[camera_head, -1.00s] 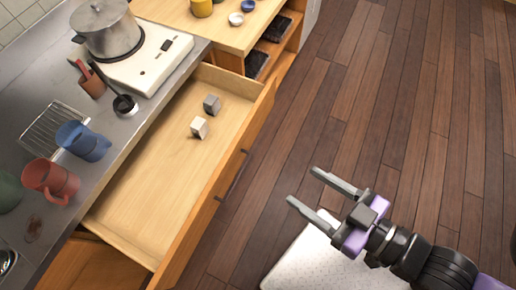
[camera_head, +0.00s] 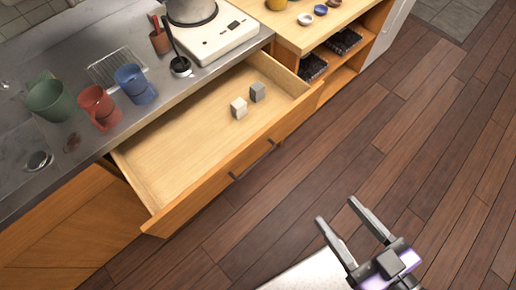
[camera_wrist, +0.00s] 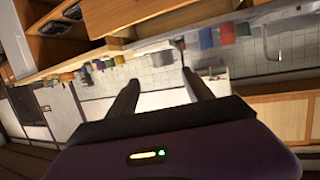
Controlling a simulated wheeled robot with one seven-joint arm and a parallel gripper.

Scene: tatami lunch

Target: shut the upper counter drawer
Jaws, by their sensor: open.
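The upper counter drawer (camera_head: 190,165) is pulled well out from under the steel counter, its wooden front facing the floor side. A dark bar handle (camera_head: 252,160) runs along that front. A white block (camera_head: 238,108) and a grey block (camera_head: 257,91) lie inside the drawer. My gripper (camera_head: 336,211) is open and empty over the floor, in front of the drawer and to the right of its handle, apart from it. In the wrist view my two fingers (camera_wrist: 160,92) show spread, with nothing between them.
On the counter (camera_head: 40,195) stand a green cup (camera_head: 50,100), a red mug (camera_head: 99,107), a blue mug (camera_head: 136,84) and a white stove (camera_head: 217,36) with a pot (camera_head: 190,10). A wooden shelf unit (camera_head: 350,20) stands right of the drawer. The wooden floor (camera_head: 400,140) is clear.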

